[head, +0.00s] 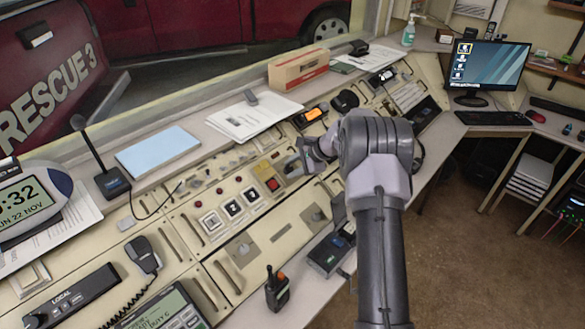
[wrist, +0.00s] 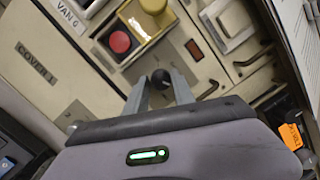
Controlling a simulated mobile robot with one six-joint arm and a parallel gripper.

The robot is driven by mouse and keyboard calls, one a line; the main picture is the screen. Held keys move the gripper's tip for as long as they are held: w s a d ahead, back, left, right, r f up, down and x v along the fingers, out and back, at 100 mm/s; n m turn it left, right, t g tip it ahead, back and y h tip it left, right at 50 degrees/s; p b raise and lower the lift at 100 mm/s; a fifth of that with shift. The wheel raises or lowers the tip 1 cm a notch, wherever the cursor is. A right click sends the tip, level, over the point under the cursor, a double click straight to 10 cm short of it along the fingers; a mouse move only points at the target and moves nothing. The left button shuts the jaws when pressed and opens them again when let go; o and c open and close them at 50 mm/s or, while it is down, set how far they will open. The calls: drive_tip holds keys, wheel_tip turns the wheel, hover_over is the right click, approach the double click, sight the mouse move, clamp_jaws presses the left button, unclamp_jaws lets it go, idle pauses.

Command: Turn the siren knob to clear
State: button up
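A small dark round knob (wrist: 160,77), which I take to be the siren knob, shows in the wrist view on the cream console panel, near the red button. My gripper (wrist: 159,84) points at the panel with its two grey fingers apart, one on each side of the knob. A gap seems to show beside the knob, and I see no clear contact. No readable siren or clear marking shows, so the knob's setting cannot be told. In the head view my gripper (head: 297,163) is low over the console and hides the knob.
Papers (head: 240,116), a cardboard box (head: 298,68) and a gooseneck microphone (head: 112,183) stand on the ledge behind the console.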

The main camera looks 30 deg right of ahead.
idle(0.3)
drive_tip(key=shift+s+d+r, duration=0.15)
drive_tip(key=shift+s+r, duration=0.05)
drive_tip(key=shift+r, duration=0.2)
drive_tip(key=p+v, duration=0.4)
drive_tip(key=v, duration=1.2)
drive_tip(key=shift+s+d+r+p, duration=0.15)
drive_tip(key=shift+s+p, duration=0.1)
drive_tip(key=shift+p, duration=0.15)
